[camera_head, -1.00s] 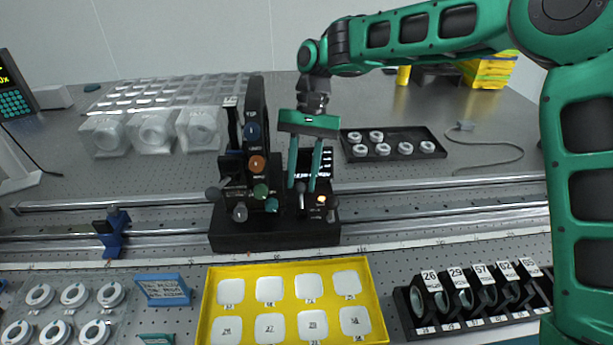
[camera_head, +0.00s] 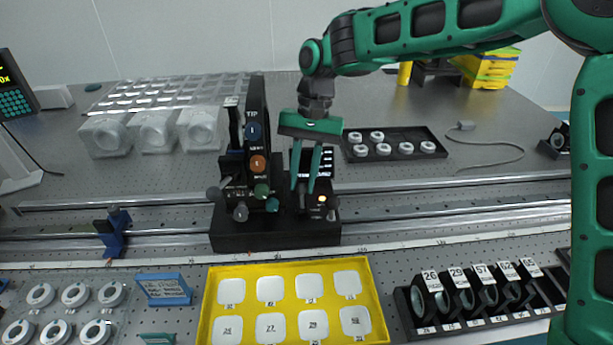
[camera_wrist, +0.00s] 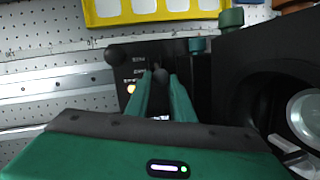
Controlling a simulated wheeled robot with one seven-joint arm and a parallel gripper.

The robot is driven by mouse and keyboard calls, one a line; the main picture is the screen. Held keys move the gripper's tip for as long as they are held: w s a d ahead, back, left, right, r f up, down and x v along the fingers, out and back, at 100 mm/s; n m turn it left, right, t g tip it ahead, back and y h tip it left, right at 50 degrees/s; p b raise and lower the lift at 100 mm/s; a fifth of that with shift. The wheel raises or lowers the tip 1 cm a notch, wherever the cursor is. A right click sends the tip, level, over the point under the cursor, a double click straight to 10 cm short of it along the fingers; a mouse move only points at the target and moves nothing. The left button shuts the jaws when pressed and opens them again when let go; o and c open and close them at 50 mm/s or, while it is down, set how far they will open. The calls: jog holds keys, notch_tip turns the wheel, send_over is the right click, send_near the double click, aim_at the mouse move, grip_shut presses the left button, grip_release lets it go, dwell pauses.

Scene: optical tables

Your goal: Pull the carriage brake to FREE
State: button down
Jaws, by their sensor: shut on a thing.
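The black carriage (camera_head: 275,235) sits on the rail with an upright plate and several coloured knobs. The brake lever (camera_head: 302,203), small with a dark grey knob, stands at the right of its base. My gripper (camera_head: 303,190) points down, with its green fingers either side of the lever's top. In the wrist view my gripper (camera_wrist: 161,80) is shut on the lever's round knob (camera_wrist: 160,75). Labels beside the lever are too small to read surely. An amber lamp (camera_head: 322,199) glows to the right of the lever; it also shows in the wrist view (camera_wrist: 131,88).
The carriage's tall upright plate (camera_head: 257,130) stands close left of my fingers. A yellow tray (camera_head: 262,283) lies in front, with a black rack of numbered rings (camera_head: 470,300) to its right. A black tray of white rings (camera_head: 393,155) lies behind right.

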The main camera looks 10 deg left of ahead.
aim_at(301, 203)
jog(key=shift+s+d+r+t, duration=0.2)
jog(key=shift+s+t, duration=0.25)
jog(key=shift+t, duration=0.15)
jog(key=shift+s+d+r+t, duration=0.15)
jog(key=shift+s+t, duration=0.25)
jog(key=shift+t, duration=0.2)
jog(key=shift+s+d+f+t+y, duration=0.1)
jog(key=shift+s+d+t+y, duration=0.1)
jog(key=shift+s+t+y, duration=0.65)
jog(key=t, duration=0.1)
jog(key=s+t, duration=0.2)
jog(key=shift+s+d+f+n+t, duration=0.2)
jog(key=shift+d+f+n+t, duration=0.05)
jog(key=shift+f+n+t, duration=0.1)
jog(key=shift+s+d+f+t+y, duration=0.1)
jog(key=shift+s+f+t+y, duration=0.15)
jog(key=shift+t, duration=0.3)
jog(key=shift+s+d+f+t+y, duration=0.1)
jog(key=shift+s+f+t+y, duration=0.1)
jog(key=shift+s+t, duration=0.25)
jog(key=c, duration=1.8)
grip_release()
jog(key=shift+c, duration=0.2)
jog(key=shift+w+r, duration=0.1)
